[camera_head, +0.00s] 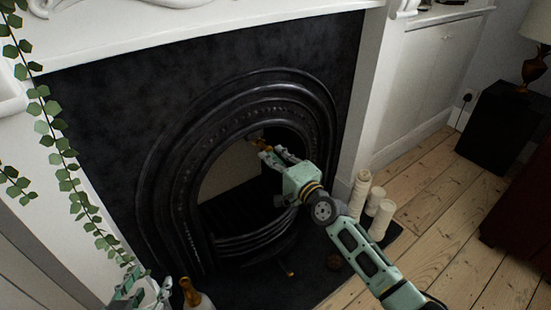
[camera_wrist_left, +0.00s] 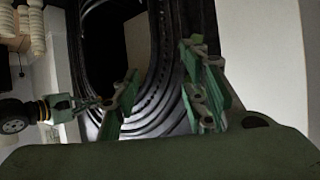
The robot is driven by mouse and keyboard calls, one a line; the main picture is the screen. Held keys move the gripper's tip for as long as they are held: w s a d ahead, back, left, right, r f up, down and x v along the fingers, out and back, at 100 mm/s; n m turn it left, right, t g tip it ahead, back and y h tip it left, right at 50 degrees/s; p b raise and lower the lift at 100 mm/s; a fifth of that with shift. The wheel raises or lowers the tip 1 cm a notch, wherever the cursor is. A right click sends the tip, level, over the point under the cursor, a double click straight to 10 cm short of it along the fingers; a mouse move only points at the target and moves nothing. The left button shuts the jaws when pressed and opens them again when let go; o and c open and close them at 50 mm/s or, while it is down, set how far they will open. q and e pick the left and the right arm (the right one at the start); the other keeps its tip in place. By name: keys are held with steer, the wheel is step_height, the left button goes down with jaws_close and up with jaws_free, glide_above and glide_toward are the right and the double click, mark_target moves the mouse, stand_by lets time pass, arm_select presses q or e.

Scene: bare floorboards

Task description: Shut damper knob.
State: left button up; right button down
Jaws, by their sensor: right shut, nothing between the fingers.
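A small brass-coloured knob (camera_head: 257,142) shows at the upper part of the black arched fireplace (camera_head: 150,180) opening; I take it for the damper knob. My right gripper (camera_head: 266,152) is shut and empty, with its fingertips right beside the knob and partly over it. I cannot tell whether they touch. The right gripper also shows at the left of the left wrist view (camera_wrist_left: 105,102). My left gripper (camera_head: 142,288) is low at the left, away from the knob. Its fingers stand apart and empty in the left wrist view (camera_wrist_left: 160,78).
Cream pillar candles (camera_head: 381,219) stand on the hearth's right end, beside my right arm. A bottle-like object with a brass-coloured top (camera_head: 190,291) stands near my left gripper. Another small brass piece (camera_head: 290,272) is low at the hearth. Ivy (camera_head: 62,150) hangs left.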

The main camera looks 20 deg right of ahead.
mark_target(269, 150)
steer(key=b+x, duration=0.1)
steer(key=x, duration=0.2)
steer(key=shift+w+a+f, duration=0.1)
steer(key=shift+w+a, duration=0.1)
steer(key=shift+w, duration=0.2)
steer(key=shift+r, duration=0.25)
arm_select(q)
steer(key=w+d+r+t+h, duration=0.1)
steer(key=w+d+r+t, duration=0.1)
steer(key=r, duration=0.5)
steer(key=shift+w+t, duration=0.5)
steer(key=shift+t, duration=0.5)
arm_select(e)
steer(key=shift+r, duration=0.1)
